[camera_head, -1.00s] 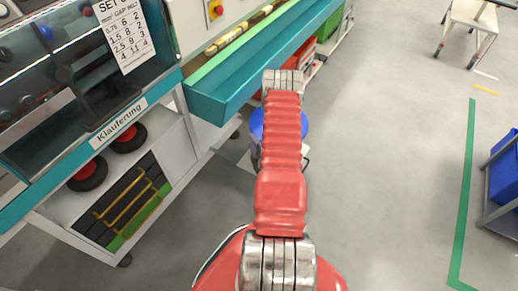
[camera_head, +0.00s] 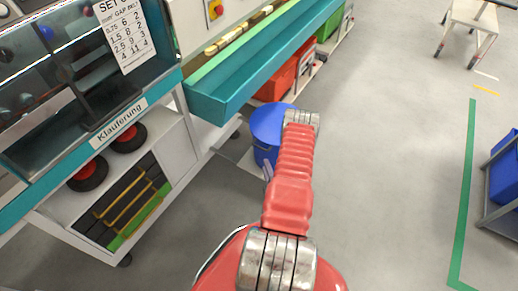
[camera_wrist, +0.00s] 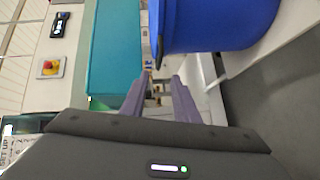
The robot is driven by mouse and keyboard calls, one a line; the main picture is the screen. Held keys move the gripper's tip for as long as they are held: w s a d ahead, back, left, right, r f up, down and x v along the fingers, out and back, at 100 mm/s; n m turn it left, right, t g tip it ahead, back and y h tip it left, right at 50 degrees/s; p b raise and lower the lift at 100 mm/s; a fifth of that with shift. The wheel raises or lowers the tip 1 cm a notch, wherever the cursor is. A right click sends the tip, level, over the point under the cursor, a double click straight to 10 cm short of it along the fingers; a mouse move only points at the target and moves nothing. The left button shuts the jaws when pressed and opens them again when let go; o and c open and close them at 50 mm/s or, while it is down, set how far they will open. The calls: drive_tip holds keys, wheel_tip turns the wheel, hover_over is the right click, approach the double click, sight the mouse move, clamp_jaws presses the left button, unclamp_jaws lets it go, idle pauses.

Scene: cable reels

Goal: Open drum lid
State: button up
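The blue drum (camera_head: 268,128) stands on the floor beside the teal-edged bench in the head view. My red arm hides its right side, and its top looks closed. In the wrist view, the drum (camera_wrist: 215,22) fills the upper right, with its curved side close beyond and to the right of my fingers. My gripper (camera_wrist: 162,78) shows two purple fingers with a gap between them and nothing held. In the head view, only a small purple part of it shows left of my arm, near the drum's lower right.
The bench (camera_head: 225,100) runs along the drum's back and left. A cart with reels (camera_head: 90,172) stands at the left.

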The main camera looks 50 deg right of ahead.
sight(259, 147)
drive_tip(key=x, duration=1.3)
drive_tip(key=shift+w+d+f, duration=0.1)
drive_tip(key=shift+w+d, duration=0.1)
drive_tip(key=shift+w, duration=0.1)
clamp_jaws()
drive_tip(key=shift+a, duration=0.15)
idle(0.3)
